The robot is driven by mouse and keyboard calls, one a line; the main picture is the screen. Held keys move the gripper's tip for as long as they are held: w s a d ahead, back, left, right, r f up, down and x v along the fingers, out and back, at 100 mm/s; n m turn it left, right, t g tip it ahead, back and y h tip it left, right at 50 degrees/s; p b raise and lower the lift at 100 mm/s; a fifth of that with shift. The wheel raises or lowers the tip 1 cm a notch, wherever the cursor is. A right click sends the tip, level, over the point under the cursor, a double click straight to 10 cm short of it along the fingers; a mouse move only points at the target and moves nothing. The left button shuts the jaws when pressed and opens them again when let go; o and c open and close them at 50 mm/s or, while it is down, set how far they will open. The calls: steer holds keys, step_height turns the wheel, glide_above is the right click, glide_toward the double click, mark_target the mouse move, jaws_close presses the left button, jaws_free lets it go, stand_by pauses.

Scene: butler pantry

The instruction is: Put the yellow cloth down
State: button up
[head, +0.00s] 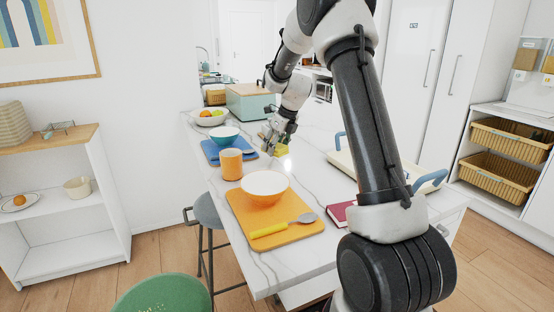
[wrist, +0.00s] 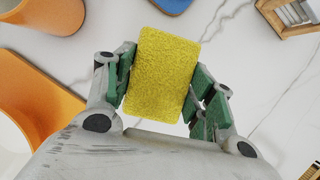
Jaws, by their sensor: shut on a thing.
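The yellow cloth (wrist: 162,75) is a rough-textured block with rounded corners. In the wrist view it sits between the two green-padded fingers of my gripper (wrist: 160,92), which is shut on it. In the head view the cloth (head: 281,150) shows small and partly hidden below my gripper (head: 276,143). They are over the white marble counter (head: 312,190), to the right of the blue mat. I cannot tell whether the cloth touches the counter.
Near the gripper are an orange cup (head: 231,164), a blue mat (head: 212,152) with a teal bowl (head: 225,136), and an orange bowl (head: 265,188) on an orange mat (head: 243,212). A wooden-framed object (wrist: 292,14) is at the wrist view's upper right. Bare marble lies between.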

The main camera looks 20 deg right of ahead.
mark_target(273, 165)
step_height(273, 165, down, 5)
steer(key=shift+f, duration=0.15)
steer(key=shift+s+f, duration=0.15)
steer(key=shift+f, duration=0.1)
steer(key=o, duration=1)
steer(key=shift+f, duration=0.2)
steer(key=shift+r, duration=0.1)
